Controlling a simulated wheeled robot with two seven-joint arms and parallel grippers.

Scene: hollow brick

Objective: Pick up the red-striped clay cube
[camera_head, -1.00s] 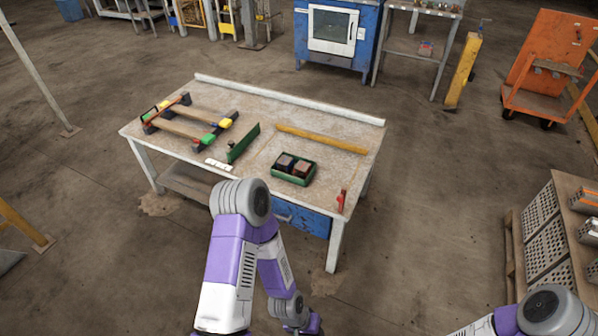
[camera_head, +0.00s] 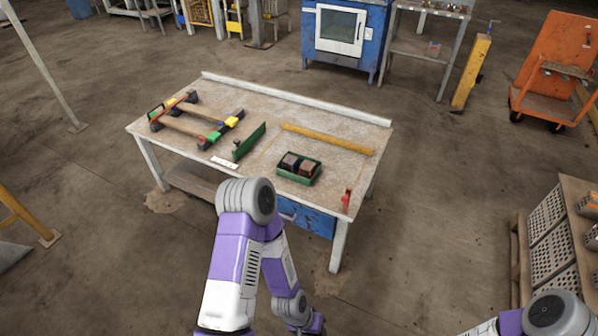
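A green tray (camera_head: 299,178) sits near the front right of the workbench and holds two small cubes side by side. The left cube (camera_head: 290,162) is dark and the right cube (camera_head: 308,169) is brown. They are too small to tell which, if either, has red stripes.
The workbench (camera_head: 232,95) also carries a yellow bar (camera_head: 327,139), a green upright plate (camera_head: 249,142), a frame with coloured corners (camera_head: 185,128) and a red item (camera_head: 346,201). Crates (camera_head: 548,225) stand at the right, an orange cart (camera_head: 550,75) farther back. Floor between bench and crates is clear.

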